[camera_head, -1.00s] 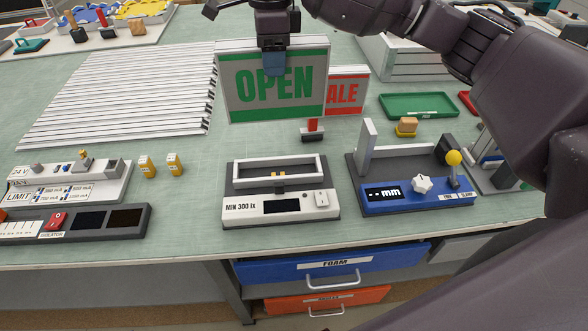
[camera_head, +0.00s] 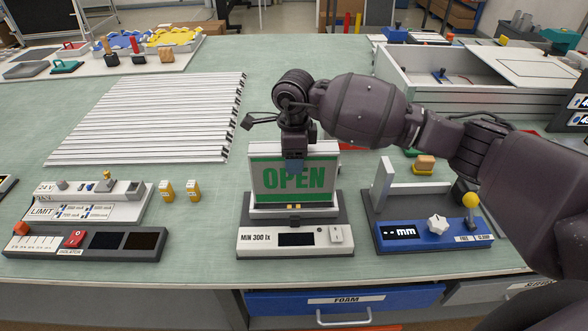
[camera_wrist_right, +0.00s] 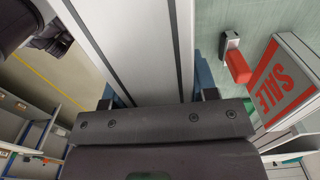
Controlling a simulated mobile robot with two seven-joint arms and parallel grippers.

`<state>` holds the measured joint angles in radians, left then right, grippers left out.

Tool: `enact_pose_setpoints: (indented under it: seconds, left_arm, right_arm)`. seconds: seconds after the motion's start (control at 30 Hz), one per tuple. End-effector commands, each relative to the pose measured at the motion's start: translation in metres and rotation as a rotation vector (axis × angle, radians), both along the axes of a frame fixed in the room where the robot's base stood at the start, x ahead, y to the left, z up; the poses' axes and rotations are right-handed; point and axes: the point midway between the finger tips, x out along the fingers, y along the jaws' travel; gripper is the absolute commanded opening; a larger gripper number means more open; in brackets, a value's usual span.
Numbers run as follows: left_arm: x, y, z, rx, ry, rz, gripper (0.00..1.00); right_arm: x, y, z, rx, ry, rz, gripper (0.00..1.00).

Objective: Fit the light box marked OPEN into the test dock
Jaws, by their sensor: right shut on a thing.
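The light box marked OPEN (camera_head: 272,185) is upright in the head view, its green lettering facing me. My right gripper (camera_head: 294,165) is shut on its top edge; the box's pale edge (camera_wrist_right: 135,45) runs between the fingers in the right wrist view. The box's lower edge is at the white frame of the test dock (camera_head: 262,242), just behind the panel marked MIN 300 lx. I cannot tell whether it is fully seated in the frame. The dock's small display is dark. My left gripper is out of view.
The SALE light box (camera_wrist_right: 285,80) and a red-handled tool (camera_wrist_right: 236,65) lie beside the held box in the right wrist view. A blue mm gauge (camera_head: 402,232) stands right of the dock. White strips (camera_head: 155,115) lie back left.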

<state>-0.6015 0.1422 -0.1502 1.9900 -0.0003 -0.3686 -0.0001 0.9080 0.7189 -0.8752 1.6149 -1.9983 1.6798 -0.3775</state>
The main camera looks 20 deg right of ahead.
Motion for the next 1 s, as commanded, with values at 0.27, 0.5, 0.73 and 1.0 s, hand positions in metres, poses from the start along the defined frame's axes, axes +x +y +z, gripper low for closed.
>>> enact_pose_setpoints:
  seconds: [0.27,0.5,0.73,1.0]
  left_arm:
    - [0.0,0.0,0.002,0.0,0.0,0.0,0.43]
    - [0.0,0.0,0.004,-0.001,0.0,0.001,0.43]
    - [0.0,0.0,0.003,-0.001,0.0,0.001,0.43]
    - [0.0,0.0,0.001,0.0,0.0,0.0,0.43]
  right_arm:
    - [0.0,0.001,-0.021,0.002,0.0,0.0,0.0]
    - [0.0,0.001,-0.043,0.001,-0.002,0.001,0.0]
    - [0.0,0.0,-0.044,0.0,-0.002,0.001,0.0]
    - [0.0,0.0,-0.047,0.0,-0.001,0.001,0.74]
